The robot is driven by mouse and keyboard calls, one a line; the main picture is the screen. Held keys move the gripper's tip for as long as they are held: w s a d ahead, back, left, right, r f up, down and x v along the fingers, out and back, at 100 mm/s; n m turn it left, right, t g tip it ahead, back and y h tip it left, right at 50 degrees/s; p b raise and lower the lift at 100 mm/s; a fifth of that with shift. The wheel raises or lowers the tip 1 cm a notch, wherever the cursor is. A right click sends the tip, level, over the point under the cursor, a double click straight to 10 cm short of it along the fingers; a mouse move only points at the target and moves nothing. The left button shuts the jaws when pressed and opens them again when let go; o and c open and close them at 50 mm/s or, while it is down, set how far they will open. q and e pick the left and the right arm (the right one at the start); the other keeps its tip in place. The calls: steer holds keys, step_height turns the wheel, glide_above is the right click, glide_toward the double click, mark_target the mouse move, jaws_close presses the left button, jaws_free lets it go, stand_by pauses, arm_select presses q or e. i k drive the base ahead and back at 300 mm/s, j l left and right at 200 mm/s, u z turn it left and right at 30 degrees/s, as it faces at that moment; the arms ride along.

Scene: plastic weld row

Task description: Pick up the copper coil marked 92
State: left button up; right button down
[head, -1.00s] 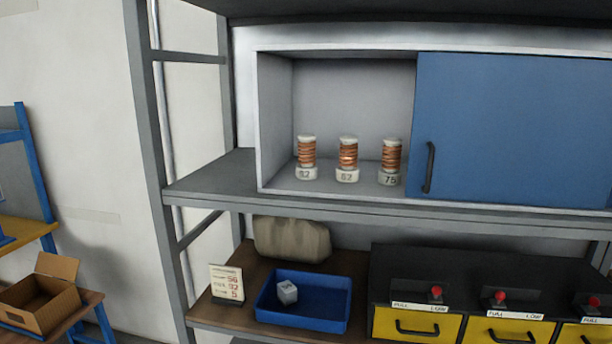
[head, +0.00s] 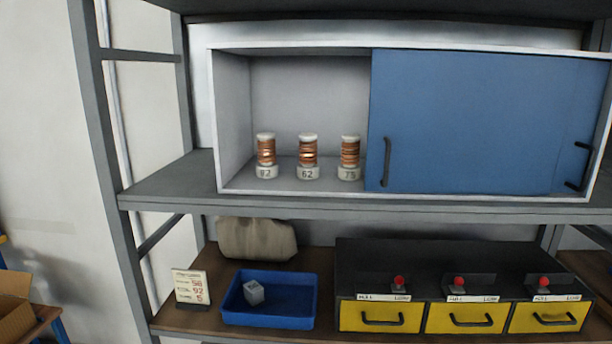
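Three copper coils with white caps and white numbered bases stand upright in the open left part of the cabinet. The left coil (head: 266,155) has a label that looks like 92, though its first digit is blurred and could be an 8. The middle coil (head: 308,156) reads 62. The right coil (head: 350,157) reads 75 and stands close to the sliding door's left edge. Neither of my grippers is in view.
A blue sliding door (head: 462,122) covers the cabinet's right part. Below are a card (head: 191,288) showing 92, a blue tray (head: 268,321) with a grey cube (head: 254,292), a tan bag (head: 256,239) and yellow drawers (head: 465,318). A rack post (head: 97,150) stands left.

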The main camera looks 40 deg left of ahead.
mark_target(266, 167)
steer(key=u, duration=1.35)
steer(key=j, duration=0.25)
steer(key=i+z, duration=0.05)
